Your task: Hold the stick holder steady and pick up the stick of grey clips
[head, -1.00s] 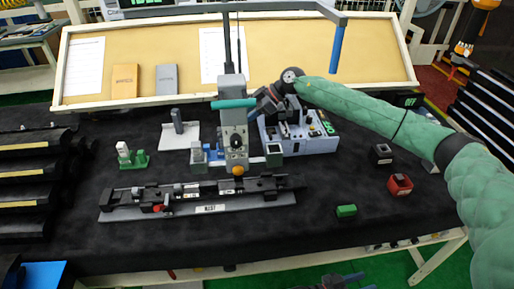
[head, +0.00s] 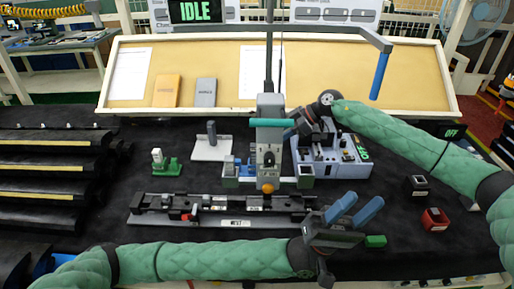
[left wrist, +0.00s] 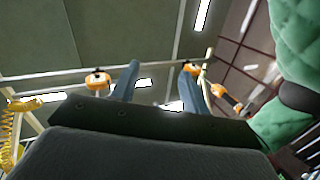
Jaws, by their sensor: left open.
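A pale plate (head: 209,153) with an upright dark grey piece (head: 211,132) stands at the back of the black table; it may be the stick holder with the grey clips, but the picture is too small to be sure. My left gripper (head: 364,203) is open and empty above the front right of the table, well right of that plate. Its two blue-grey fingers also show apart in the left wrist view (left wrist: 160,85). My right gripper (head: 293,131) is beside the press's teal handle, in front of the grey-blue device; whether its fingers are open or touching anything is unclear.
The grey press (head: 269,145) stands mid-table, behind a long black fixture (head: 225,205). A small green stand (head: 166,168) is at left. A red block (head: 435,219), a black block (head: 417,185) and a green block (head: 375,241) are at right. Black racks (head: 50,165) line the left.

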